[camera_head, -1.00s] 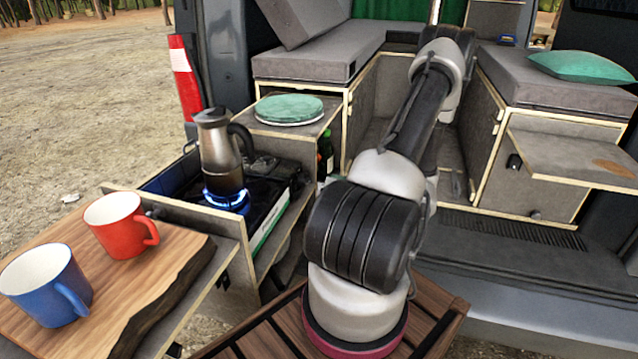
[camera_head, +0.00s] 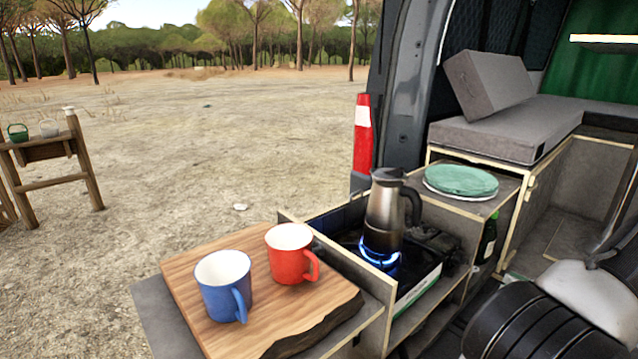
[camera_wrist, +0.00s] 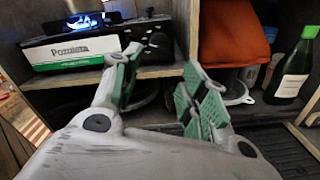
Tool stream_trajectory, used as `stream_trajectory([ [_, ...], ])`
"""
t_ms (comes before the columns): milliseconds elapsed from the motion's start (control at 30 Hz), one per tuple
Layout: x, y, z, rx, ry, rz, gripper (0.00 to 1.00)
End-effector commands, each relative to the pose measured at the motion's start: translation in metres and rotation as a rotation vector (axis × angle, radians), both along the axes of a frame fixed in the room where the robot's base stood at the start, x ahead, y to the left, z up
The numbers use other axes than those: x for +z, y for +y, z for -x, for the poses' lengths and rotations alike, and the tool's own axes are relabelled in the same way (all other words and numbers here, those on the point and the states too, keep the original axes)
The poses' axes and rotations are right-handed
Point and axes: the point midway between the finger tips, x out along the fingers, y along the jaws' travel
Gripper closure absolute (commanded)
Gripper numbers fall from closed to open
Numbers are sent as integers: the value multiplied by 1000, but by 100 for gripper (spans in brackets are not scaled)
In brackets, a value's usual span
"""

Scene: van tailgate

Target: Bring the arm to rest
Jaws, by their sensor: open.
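My gripper (camera_wrist: 160,88) shows in the wrist view with its two green-padded fingers apart and nothing between them. It faces the open shelves of the van's kitchen unit, below the level of the stove. In the head view only part of my arm shows at the lower right corner, and the gripper is not visible there.
A moka pot (camera_head: 385,215) stands over a lit blue flame on the stove (camera_wrist: 75,50). A red mug (camera_head: 290,253) and a blue mug (camera_head: 223,285) stand on a wooden board (camera_head: 190,268). A green bottle (camera_wrist: 292,70) and an orange bag (camera_wrist: 232,35) are on the shelves.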

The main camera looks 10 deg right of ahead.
Motion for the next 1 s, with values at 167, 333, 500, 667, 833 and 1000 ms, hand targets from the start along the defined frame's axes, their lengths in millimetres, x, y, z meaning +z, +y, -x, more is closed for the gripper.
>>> stream_trajectory([
  [167, -25, 26, 25, 116, 42, 125, 56],
  [333, -18, 65, 72, 384, 68, 341, 56],
  [500, 10, 84, 95, 666, 45, 580, 56],
  [667, 45, 94, 109, 975, -12, 851, 56],
  [833, 88, 99, 113, 1299, -111, 1155, 56],
  [1000, 132, 105, 105, 1573, -240, 1454, 56],
])
